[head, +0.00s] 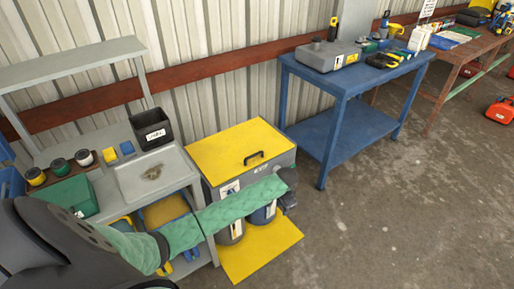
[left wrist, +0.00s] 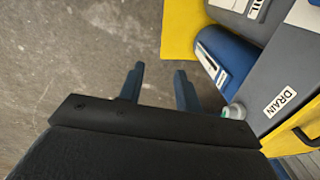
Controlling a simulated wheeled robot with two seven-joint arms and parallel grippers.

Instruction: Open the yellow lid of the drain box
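The drain box (head: 282,160) is a grey box against the wall between a grey bench and a blue table. Its yellow lid (head: 215,150) lies flat and shut, with a black handle (head: 254,157) near the front edge. In the left wrist view, the box's grey side (left wrist: 293,72) with a DRAIN label is at the right, and an edge of the lid (left wrist: 290,138) shows below it. My left arm crosses in front of the box. My left gripper (head: 289,201) is at the box's front right, below lid level and apart from the handle. Its fingers (left wrist: 160,85) are open and empty over floor. My right gripper is out of view.
Blue and grey containers (head: 263,214) stand on a yellow base (head: 262,255) below the box. The grey bench (head: 180,178) at the left holds a black bin (head: 151,129) and a green box (head: 70,197). The blue table (head: 345,85) stands behind right.

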